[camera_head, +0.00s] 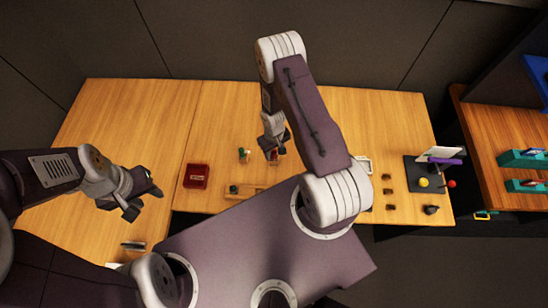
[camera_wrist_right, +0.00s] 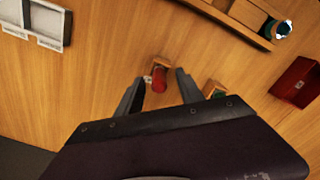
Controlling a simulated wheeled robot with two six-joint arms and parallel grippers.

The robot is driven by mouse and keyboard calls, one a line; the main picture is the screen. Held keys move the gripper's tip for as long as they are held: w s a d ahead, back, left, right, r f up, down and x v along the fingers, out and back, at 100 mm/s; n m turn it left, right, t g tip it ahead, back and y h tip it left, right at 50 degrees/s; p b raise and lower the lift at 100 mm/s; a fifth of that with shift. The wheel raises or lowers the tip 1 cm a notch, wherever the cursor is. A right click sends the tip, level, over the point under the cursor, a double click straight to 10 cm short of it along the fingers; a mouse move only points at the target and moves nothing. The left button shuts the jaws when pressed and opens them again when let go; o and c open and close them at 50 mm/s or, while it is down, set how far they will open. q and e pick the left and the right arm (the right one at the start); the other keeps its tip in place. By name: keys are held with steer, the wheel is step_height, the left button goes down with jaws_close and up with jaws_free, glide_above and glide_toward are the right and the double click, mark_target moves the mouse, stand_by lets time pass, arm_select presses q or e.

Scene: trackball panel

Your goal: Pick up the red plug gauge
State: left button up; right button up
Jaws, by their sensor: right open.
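The red plug gauge (camera_wrist_right: 160,79) shows in the right wrist view, beside or on a small wooden block on the table. My right gripper (camera_wrist_right: 159,79) is open, and its two fingers appear on either side of the red gauge with gaps between. I cannot tell how far above it the fingertips are. In the head view my right gripper (camera_head: 273,148) hangs over the table and mostly hides the gauge. My left gripper (camera_head: 146,201) is over the left part of the table, with its fingers apart and nothing visible between them.
A green piece on a wooden block (camera_wrist_right: 214,90) is close to the right finger. A red tray (camera_head: 196,176) and a wooden holder (camera_head: 247,190) are nearby. A dark panel with a yellow ball (camera_head: 424,183) stands at the right. The table's back is clear.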

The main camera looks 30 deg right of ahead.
mark_target(274, 156)
step_height(274, 156, down, 3)
steer(key=shift+f+b, duration=0.15)
steer(key=shift+b, duration=0.75)
steer(key=shift+w+d, duration=0.1)
steer(key=shift+w, duration=0.05)
steer(key=shift+r, duration=0.2)
jaws_close()
arm_select(q)
step_height(274, 156, down, 2)
steer(key=shift+f, duration=0.2)
steer(key=shift+p, duration=0.3)
arm_select(e)
steer(key=shift+r, duration=0.1)
